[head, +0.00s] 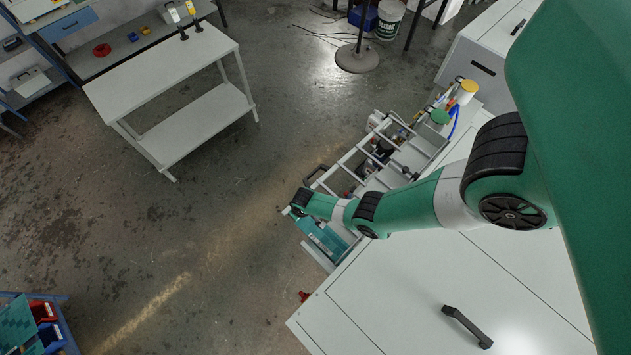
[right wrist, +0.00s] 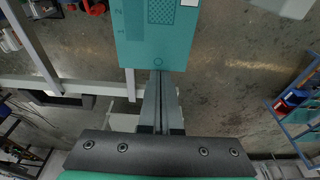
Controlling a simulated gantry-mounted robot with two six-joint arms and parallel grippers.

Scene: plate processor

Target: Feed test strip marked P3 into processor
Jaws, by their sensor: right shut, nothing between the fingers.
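A flat teal plate (right wrist: 140,52) fills the top middle of the right wrist view. It bears a hatched patch, a white label cut off by the frame, small numerals and a ring near its near edge. I cannot read P3 on it. In the head view a teal plate (head: 325,238) lies at the front end of the white processor-like unit (head: 352,158). My right gripper (right wrist: 160,76) is shut and empty, its fingertips at the plate's near edge; I cannot tell whether they touch. In the head view my wrist partly hides this spot. My left gripper is out of view.
A large white cabinet (head: 400,290) with a black handle (head: 467,327) lies below my right arm. A white table (head: 160,72) stands at the upper left. A blue rack (head: 68,325) with red and blue bins stands at the lower left. The floor between is clear.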

